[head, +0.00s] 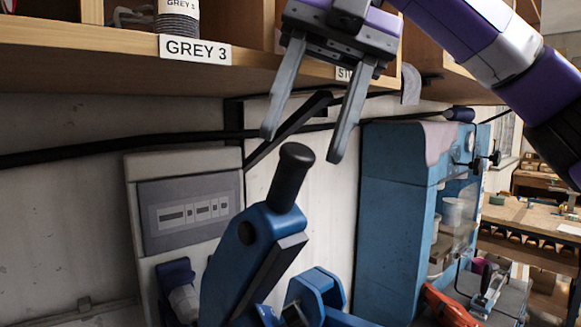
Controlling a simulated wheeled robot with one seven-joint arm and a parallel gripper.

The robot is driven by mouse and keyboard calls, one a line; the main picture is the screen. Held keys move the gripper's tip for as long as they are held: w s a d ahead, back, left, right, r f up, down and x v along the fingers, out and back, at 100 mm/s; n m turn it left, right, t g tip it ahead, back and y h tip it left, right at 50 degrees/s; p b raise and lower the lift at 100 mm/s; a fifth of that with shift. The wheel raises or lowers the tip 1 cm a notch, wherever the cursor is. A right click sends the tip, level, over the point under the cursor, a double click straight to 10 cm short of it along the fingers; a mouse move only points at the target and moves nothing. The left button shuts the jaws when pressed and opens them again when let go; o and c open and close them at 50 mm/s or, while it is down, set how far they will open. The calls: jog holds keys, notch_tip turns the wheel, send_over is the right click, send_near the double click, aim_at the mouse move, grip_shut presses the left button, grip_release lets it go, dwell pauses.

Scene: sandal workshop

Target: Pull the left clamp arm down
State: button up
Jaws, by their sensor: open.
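A blue clamp arm (234,262) with a black cylindrical handle (291,177) stands raised and tilted in the lower middle of the head view. Its lower end runs down among blue clamp parts (316,290), partly cut off by the bottom edge. I cannot tell from this view whether another clamp arm is beside it. My gripper (302,148) is open, with its two grey fingers pointing down. The fingertips appear just above and to either side of the handle's top. Nothing is between the fingers, and contact with the handle does not show.
A wooden shelf (90,52) with a "GREY 3" label crosses the top left. A grey panel box (135,215) is on the wall behind the clamp. A tall blue machine (388,225) stands to the right. A workbench (535,215) is farther back right.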

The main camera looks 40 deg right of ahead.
aim_at(292, 170)
jog(key=shift+x, duration=2.4)
grip_shut()
